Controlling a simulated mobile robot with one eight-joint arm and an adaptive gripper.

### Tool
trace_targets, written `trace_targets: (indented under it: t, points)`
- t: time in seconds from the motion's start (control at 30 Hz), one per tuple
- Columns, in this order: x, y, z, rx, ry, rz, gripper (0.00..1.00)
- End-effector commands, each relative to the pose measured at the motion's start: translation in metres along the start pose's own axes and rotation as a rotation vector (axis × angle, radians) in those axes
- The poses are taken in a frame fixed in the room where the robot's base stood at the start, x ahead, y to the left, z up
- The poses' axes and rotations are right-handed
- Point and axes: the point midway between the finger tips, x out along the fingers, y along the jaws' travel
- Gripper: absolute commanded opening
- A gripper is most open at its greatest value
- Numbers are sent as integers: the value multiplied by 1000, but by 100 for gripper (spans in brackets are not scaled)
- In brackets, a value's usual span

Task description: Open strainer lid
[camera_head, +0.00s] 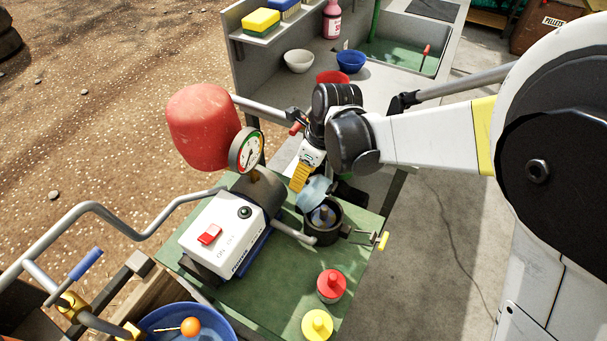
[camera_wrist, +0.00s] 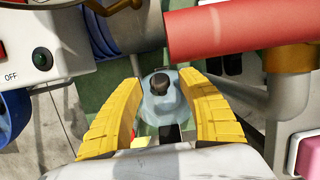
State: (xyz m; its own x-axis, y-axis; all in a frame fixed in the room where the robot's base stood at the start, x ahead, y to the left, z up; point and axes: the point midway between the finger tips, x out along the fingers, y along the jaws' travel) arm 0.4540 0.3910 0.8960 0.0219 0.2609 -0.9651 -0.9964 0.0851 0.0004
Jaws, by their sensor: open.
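The strainer is a dark round pot (camera_head: 322,222) on the green bench, right of the pump. Its mouth shows, with something bluish and yellow inside. A pale blue lid (camera_head: 314,191) appears tilted up at the pot's far edge, just below my gripper (camera_head: 300,178). In the wrist view my gripper (camera_wrist: 160,108) has its yellow fingers spread, one on each side of a pale blue-grey round part with a dark knob (camera_wrist: 158,82), seemingly the lid. I see gaps beside it; contact is not clear.
The white pump (camera_head: 222,236) with a red switch, gauge (camera_head: 246,150) and red tank (camera_head: 203,126) stands left. Red (camera_head: 331,286) and yellow (camera_head: 317,325) capped pots stand in front. A yellow-handled valve (camera_head: 383,240) juts right. A blue basin (camera_head: 190,320) is at lower left.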

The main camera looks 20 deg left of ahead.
Motion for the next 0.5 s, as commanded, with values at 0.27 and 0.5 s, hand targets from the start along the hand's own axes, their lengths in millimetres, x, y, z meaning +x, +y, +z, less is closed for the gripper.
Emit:
trace_targets:
  t: [0.27, 0.5]
  points:
    - [-43, 0, 0, 0, 0, 0, 46]
    - [-95, 0, -1, 1, 0, 0, 46]
